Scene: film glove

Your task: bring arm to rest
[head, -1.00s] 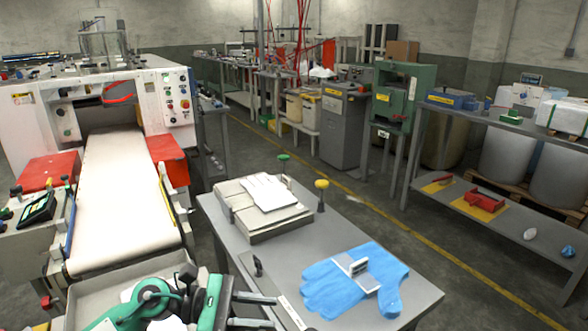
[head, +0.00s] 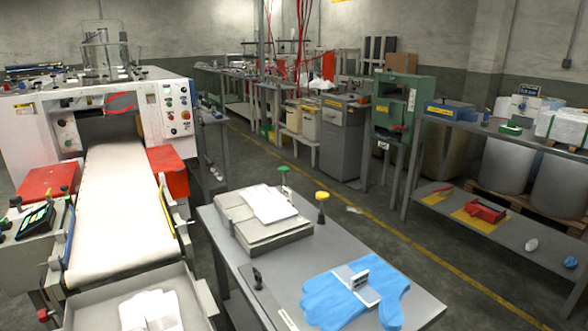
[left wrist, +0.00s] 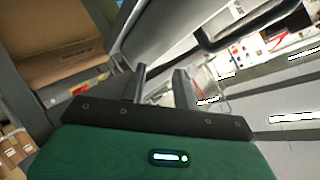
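My left gripper (left wrist: 159,74) shows in the left wrist view. Its two dark fingers stand apart with nothing between them. It is tilted, facing grey structures and a pale wall, and touches nothing that I can see. Neither gripper shows in the head view, and my right gripper is in no view. A white glove (head: 150,311) lies in the metal tray (head: 190,286) at the conveyor's near end. Blue gloves (head: 330,296) with a pale band lie on the grey table (head: 226,252). Another white glove (head: 268,203) lies on a pale stack there.
The conveyor machine (head: 122,215) stands at left with red side boxes. A green press (head: 392,105) and a grey shelf bench (head: 470,215) stand at right. In the left wrist view, a brown box interior (left wrist: 60,35) and a dark bar (left wrist: 250,30) are near.

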